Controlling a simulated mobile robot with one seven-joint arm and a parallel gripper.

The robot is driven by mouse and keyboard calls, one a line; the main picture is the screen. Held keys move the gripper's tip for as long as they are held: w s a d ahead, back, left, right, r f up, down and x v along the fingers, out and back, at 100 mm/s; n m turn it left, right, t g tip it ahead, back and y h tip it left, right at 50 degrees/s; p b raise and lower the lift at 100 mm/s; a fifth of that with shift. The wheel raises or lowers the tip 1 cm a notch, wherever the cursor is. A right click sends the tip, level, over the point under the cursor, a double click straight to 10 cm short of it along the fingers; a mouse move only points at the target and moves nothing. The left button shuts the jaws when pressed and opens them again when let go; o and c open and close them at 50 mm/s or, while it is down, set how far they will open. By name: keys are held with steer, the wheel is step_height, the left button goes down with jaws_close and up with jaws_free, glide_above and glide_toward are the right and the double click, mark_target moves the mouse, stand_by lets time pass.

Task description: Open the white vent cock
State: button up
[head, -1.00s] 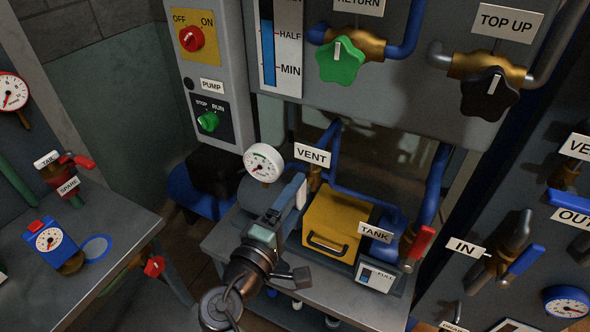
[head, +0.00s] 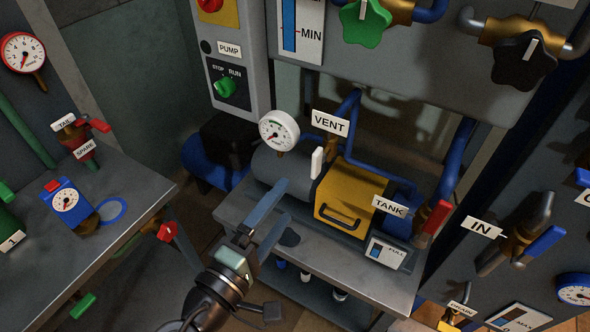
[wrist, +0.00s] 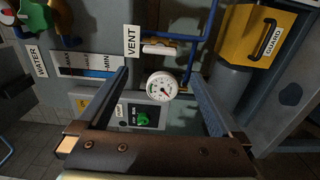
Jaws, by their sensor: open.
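The white vent cock handle (head: 317,162) stands upright in the head view, below the VENT label (head: 330,122) and beside the yellow guard box (head: 345,200). In the wrist view the white handle (wrist: 158,49) lies across the picture next to the VENT label (wrist: 132,41). My gripper (head: 284,203) is open and empty, below and left of the handle in the head view and apart from it. In the wrist view my gripper (wrist: 158,75) has its fingers spread wide, with the handle beyond their tips. The valve body behind the handle is partly hidden.
A white round gauge (head: 279,131) is close left of the handle. Blue pipes (head: 353,110) run behind it. The red tank handle (head: 437,217) and a small display box (head: 388,253) are to the right.

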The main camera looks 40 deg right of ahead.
steer(key=shift+v, duration=1.2)
